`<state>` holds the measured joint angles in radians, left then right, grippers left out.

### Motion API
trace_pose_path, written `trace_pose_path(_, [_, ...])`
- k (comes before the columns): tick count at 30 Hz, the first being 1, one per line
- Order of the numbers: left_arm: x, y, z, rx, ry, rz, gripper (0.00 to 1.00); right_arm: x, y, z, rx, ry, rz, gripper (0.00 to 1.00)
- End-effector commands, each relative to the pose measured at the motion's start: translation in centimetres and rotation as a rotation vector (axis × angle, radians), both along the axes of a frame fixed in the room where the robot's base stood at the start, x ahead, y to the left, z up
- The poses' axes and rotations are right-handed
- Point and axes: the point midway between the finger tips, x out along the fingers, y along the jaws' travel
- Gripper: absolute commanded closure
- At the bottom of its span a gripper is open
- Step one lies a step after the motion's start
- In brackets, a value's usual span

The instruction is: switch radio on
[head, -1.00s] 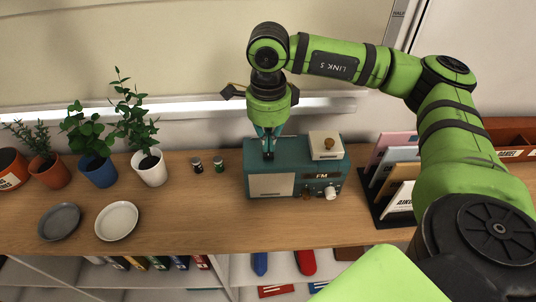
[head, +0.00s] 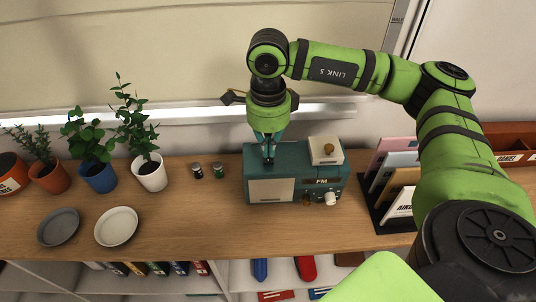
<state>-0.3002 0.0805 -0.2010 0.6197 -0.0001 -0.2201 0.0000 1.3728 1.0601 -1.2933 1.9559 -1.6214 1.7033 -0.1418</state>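The teal radio (head: 283,188) stands on the wooden shelf top near the middle of the head view. Its front has a pale speaker panel, an FM display and knobs, with a white knob (head: 331,199) at the lower right. A cream box with a brown knob (head: 326,150) sits on its top right. My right gripper (head: 268,160) points down at the radio's top left, its fingertips close together at or just above the surface. I cannot tell whether they touch it or hold anything. My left gripper is not in view.
Two small jars (head: 208,171) stand left of the radio. Potted plants (head: 149,173) and two plates (head: 116,226) are further left. A file rack (head: 392,190) stands to the right, beneath my arm. The wood in front of the radio is clear.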

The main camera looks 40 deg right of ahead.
Motion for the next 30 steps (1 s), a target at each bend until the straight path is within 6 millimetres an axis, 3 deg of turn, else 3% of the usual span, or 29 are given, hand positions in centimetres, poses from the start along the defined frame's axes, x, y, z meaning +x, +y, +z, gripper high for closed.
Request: trace_pose_path(30, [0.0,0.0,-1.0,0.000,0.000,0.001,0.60,0.0,0.0,-1.0,0.000,0.000,0.000,1.00])
